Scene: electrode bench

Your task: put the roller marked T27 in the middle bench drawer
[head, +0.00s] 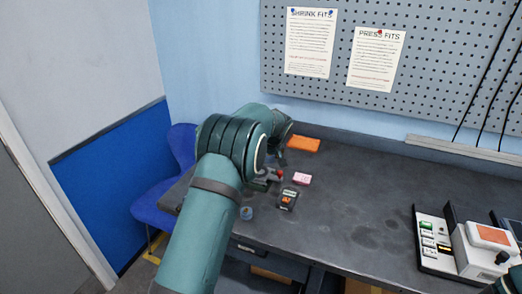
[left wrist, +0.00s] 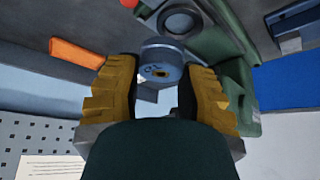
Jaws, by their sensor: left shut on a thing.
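My left gripper (left wrist: 162,78) is shut on a grey-blue roller (left wrist: 158,66), which sits between its yellow pads in the left wrist view. Dark marks show on the roller's end face, but I cannot read them surely. In the head view my left arm hides the gripper and the roller. The bench (head: 365,215) has dark drawer fronts (head: 270,262) under its front edge. My arm covers part of them, and I cannot tell which is the middle drawer.
A green machine (left wrist: 230,45) is close beside the gripper. On the bench are an orange block (head: 303,144), a pink block (head: 302,179), a dark device (head: 288,200) and a small blue item (head: 246,213). A white instrument (head: 485,250) stands right. A blue chair (head: 180,150) is left.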

